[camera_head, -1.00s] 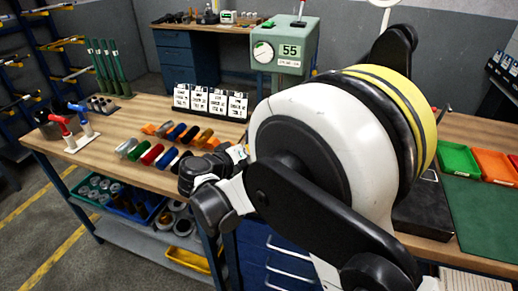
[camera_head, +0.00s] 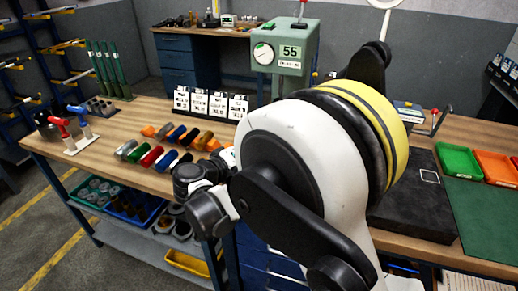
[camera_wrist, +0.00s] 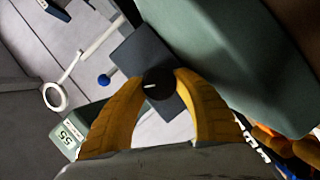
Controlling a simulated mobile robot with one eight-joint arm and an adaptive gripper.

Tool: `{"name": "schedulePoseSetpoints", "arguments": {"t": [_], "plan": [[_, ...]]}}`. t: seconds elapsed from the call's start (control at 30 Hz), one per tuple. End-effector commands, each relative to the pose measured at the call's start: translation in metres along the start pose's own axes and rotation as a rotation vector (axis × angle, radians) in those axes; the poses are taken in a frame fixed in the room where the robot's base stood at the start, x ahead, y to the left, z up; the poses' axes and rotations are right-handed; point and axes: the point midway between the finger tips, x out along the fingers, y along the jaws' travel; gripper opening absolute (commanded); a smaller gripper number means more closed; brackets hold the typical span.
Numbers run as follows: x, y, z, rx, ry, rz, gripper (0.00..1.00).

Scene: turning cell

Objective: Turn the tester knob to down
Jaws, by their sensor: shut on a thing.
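The grey-green tester box (camera_head: 285,45) with a round gauge and a "55" plate stands at the back of the bench in the head view. In the wrist view a small black round knob (camera_wrist: 158,86) with a short white mark sits against a dark grey square plate (camera_wrist: 140,52). The mark lies nearly level in that picture. My gripper (camera_wrist: 160,82) has its two yellow fingers closed around the knob, one on each side. In the head view my arm hides the gripper and the knob.
A green housing (camera_wrist: 235,60) is close beside the fingers in the wrist view. A dark slab (camera_head: 415,200) and green and orange trays (camera_head: 458,161) are to the right.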

Motion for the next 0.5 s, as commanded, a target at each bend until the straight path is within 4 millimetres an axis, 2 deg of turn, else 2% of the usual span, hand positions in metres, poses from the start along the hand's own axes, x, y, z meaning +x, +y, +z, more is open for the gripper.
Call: {"name": "schedulePoseSetpoints", "arguments": {"t": [0.03,0.07,0.1,0.37,0.5], "plan": [[-0.0001,0.0003,-0.0008,0.000,0.002,0.001,0.06],[-0.0002,0.0003,-0.0008,0.000,0.002,0.001,0.42],[-0.0002,0.0003,-0.0008,0.000,0.002,0.000,0.47],[-0.0001,0.0003,-0.0003,0.004,0.001,-0.001,0.47],[-0.0004,0.0024,-0.0005,0.063,0.000,-0.025,0.47]]}}
